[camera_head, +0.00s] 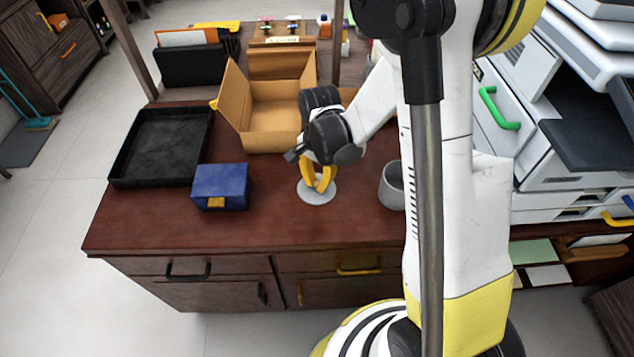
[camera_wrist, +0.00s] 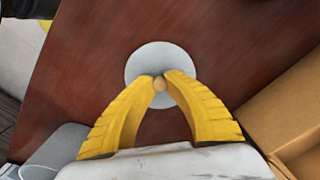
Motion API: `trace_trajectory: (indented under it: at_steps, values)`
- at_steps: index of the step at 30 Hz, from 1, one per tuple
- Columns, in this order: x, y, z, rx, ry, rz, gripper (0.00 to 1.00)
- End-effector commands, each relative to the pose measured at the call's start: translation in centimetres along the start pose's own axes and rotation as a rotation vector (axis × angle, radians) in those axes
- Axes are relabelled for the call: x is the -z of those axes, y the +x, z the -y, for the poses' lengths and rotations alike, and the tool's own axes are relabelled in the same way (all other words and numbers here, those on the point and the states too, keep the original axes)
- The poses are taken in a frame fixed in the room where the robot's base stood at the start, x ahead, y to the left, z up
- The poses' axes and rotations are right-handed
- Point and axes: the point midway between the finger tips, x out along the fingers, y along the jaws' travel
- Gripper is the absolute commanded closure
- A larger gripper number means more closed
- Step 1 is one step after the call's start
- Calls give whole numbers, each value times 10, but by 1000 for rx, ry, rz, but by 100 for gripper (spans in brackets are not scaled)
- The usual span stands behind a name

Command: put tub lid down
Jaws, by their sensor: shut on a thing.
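The tub lid (camera_head: 316,194) is a flat grey disc with a small tan knob. It lies flat at or just above the brown desk top (camera_head: 275,222), between the blue box and the grey tub; I cannot tell for sure whether it touches. My gripper (camera_head: 319,186) points down over it with yellow fingers. In the wrist view my gripper (camera_wrist: 160,82) has its fingertips closed on the knob at the middle of the lid (camera_wrist: 150,57). The grey tub (camera_head: 391,187) stands to the right, partly hidden by my arm.
A blue box (camera_head: 221,187) and a black tray (camera_head: 160,147) stand to the left. An open cardboard box (camera_head: 272,111) is behind my gripper. The desk's front strip is clear. A white printer-like machine (camera_head: 560,130) stands at the right.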

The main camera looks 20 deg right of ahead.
Motion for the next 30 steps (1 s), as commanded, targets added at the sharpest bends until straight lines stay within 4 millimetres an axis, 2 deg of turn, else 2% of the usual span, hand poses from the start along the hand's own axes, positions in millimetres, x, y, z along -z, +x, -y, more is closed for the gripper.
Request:
trace_trajectory:
  at_steps: [1,3,14,17,24,30]
  values:
    - [0,2,0,0,0,0,81]
    - [0,1,0,0,0,0,66]
    - [0,-4,0,0,0,0,66]
    - [0,-18,0,0,0,0,66]
    - [0,-75,0,0,0,0,66]
    - [0,-110,0,0,0,0,66]
